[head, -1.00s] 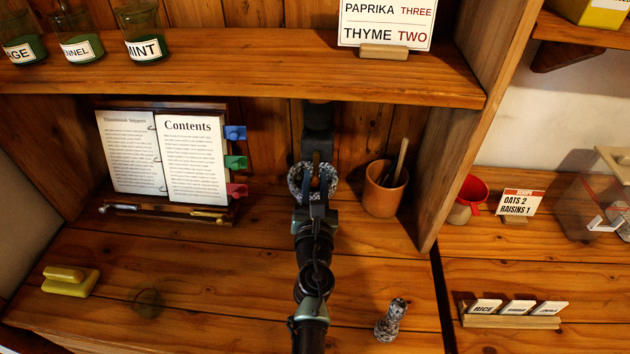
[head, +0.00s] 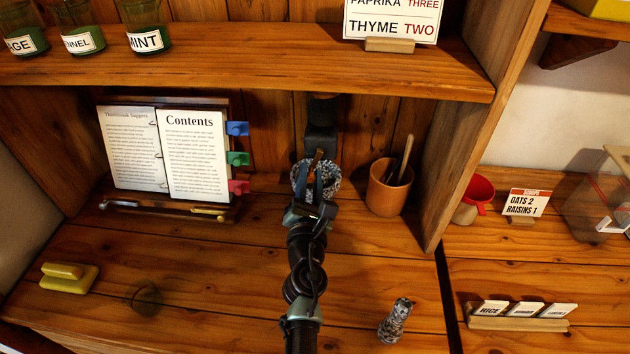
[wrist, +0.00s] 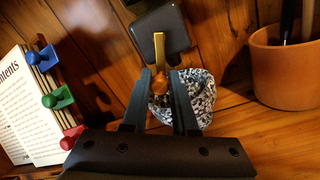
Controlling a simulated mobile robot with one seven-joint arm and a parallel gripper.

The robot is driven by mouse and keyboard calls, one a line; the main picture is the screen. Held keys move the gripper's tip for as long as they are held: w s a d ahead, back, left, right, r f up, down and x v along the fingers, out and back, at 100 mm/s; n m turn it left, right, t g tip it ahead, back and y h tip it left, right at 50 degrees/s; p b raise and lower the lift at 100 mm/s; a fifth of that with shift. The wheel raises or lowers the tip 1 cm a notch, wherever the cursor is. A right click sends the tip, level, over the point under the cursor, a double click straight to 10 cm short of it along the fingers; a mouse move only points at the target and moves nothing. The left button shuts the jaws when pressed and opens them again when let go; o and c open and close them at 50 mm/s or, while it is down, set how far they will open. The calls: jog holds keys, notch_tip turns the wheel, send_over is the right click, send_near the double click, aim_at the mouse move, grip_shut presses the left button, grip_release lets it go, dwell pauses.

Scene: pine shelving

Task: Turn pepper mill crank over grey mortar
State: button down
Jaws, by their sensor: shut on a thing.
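The pepper mill (head: 321,138) is a dark block on the back wall, also in the wrist view (wrist: 163,30). Its brass crank arm (wrist: 160,54) hangs down and ends in an orange-brown knob (wrist: 160,86). My gripper (head: 315,180) has its two fingers on either side of the knob and is shut on it, as the wrist view (wrist: 163,92) shows. The grey speckled mortar (wrist: 203,88) stands behind and below the fingers, beneath the mill. In the head view my gripper partly covers the mortar (head: 332,172).
A cookbook on a stand (head: 195,150) with coloured clips is left of my arm. A terracotta pot (head: 386,192) with utensils is close on the right. A speckled pestle (head: 396,320) stands near the front. The upper shelf (head: 250,62) spans above.

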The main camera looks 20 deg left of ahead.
jog(key=m, duration=0.1)
jog(key=a+m+b, duration=0.1)
jog(key=m, duration=0.1)
jog(key=shift+s+r, duration=0.1)
jog(key=shift+s, duration=0.05)
jog(key=r+m+b, duration=0.2)
jog(key=m, duration=0.4)
jog(key=r+m+h+b, duration=0.1)
jog(key=r+m+b, duration=0.1)
jog(key=m, duration=0.5)
jog(key=r+m+t+h+b, duration=0.1)
jog(key=r+m+b, duration=0.1)
jog(key=m+b, duration=0.2)
jog(key=shift+s+a+r+m, duration=0.1)
jog(key=shift+a+r+m, duration=0.1)
jog(key=shift+m, duration=0.65)
jog(key=shift+a+r+m, duration=0.1)
jog(key=shift+a+m, duration=0.05)
jog(key=shift+m, duration=0.7)
jog(key=shift+d+r+m+b, duration=0.25)
jog(key=shift+d+m+b, duration=0.05)
jog(key=shift+m, duration=0.7)
jog(key=shift+d+r+m+b, duration=0.2)
jog(key=shift+d+m+b, duration=0.05)
jog(key=shift+m, duration=0.75)
jog(key=shift+w, duration=0.2)
jog(key=c, duration=0.7)
grip_release()
